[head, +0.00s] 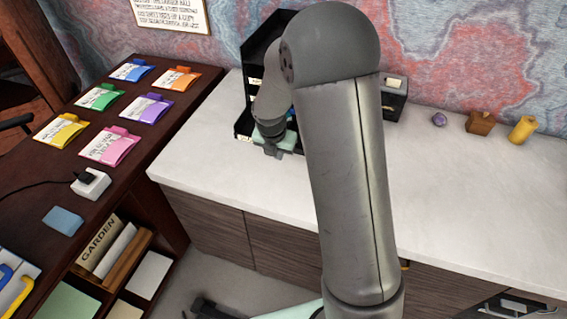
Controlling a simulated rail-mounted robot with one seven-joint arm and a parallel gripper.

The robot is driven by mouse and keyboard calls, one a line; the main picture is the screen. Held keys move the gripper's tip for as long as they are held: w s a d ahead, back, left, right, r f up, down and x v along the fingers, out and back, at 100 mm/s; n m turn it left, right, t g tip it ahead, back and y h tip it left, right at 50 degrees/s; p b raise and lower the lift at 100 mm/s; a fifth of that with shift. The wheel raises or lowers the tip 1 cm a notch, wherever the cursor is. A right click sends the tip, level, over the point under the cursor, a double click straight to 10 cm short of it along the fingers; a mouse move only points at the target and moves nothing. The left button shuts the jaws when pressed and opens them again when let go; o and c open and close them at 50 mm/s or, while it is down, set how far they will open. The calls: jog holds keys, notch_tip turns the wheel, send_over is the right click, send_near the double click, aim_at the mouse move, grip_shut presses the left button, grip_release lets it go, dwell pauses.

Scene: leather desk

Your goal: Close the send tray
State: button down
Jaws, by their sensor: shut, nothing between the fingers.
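A black tray stand (251,62) stands on the white worktop against the map wall, largely hidden behind my arm. Its trays carry small pale labels that are too small to read, so I cannot tell which one is the send tray. A low black tray (242,128) shows at the left of my gripper. My gripper (270,151) is at the front of this low tray, pointing down. It is shut and holds nothing. I cannot tell whether it touches the tray or how far the tray is pulled out.
A dark box (394,98), a purple stone (439,119), a brown block (480,123) and a yellow cylinder (522,129) stand on the worktop (450,190) at right. A dark wood desk with several coloured folders is at left. The worktop's front left is clear.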

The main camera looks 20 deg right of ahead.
aim_at(291, 126)
jog(key=w+d+p, duration=0.1)
jog(key=w+d, duration=0.1)
jog(key=w, duration=0.1)
jog(key=w+d, duration=0.2)
jog(key=w, duration=0.1)
jog(key=w+d+p, duration=0.1)
jog(key=w+d, duration=0.1)
jog(key=w, duration=0.1)
jog(key=shift+w+d+p, duration=0.15)
jog(key=shift+w+p, duration=0.2)
jog(key=shift+w+d, duration=0.15)
jog(key=shift+r, duration=0.15)
